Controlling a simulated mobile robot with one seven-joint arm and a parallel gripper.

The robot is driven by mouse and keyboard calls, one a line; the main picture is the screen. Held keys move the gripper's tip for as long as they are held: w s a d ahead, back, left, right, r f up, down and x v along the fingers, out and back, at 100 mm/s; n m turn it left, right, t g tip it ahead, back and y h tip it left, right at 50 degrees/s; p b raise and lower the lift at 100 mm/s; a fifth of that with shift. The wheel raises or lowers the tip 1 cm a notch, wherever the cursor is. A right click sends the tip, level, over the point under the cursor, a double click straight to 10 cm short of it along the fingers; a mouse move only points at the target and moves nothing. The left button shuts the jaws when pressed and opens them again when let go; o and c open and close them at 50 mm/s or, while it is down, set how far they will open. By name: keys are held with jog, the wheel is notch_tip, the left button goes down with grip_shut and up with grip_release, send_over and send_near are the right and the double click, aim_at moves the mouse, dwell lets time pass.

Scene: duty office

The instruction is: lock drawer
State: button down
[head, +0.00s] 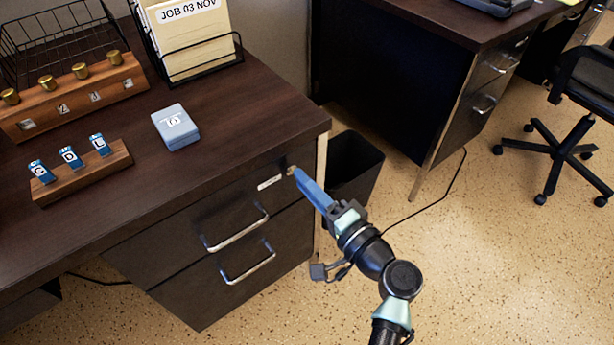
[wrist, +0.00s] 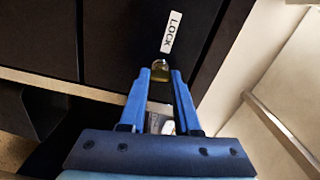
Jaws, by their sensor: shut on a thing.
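The desk drawer unit has an upper drawer (head: 235,215) that looks closed, flush with its front. A white label (head: 269,183) is on it; the label reads LOCK in the wrist view (wrist: 172,32). A small brass lock piece (wrist: 160,68) sits beside the label, near the drawer front's right end in the head view. My gripper (head: 299,175) reaches it from the right. Its blue fingertips (wrist: 160,76) are shut on the brass piece. The fingertips partly hide it, and I cannot tell whether it is a key or a knob.
A lower drawer (head: 250,262) has a bar handle. A dark bin (head: 353,165) stands right of the unit, close to my arm. On the desktop are a blue-grey box (head: 175,127), a wooden rack (head: 82,172) with blue tags, and a file holder (head: 190,40).

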jog(key=shift+m+p, duration=0.55)
jog(key=shift+m, duration=0.45)
jog(key=c, duration=0.6)
grip_release()
jog(key=p+v, duration=0.2)
jog(key=v, duration=1.1)
jog(key=shift+p, duration=0.3)
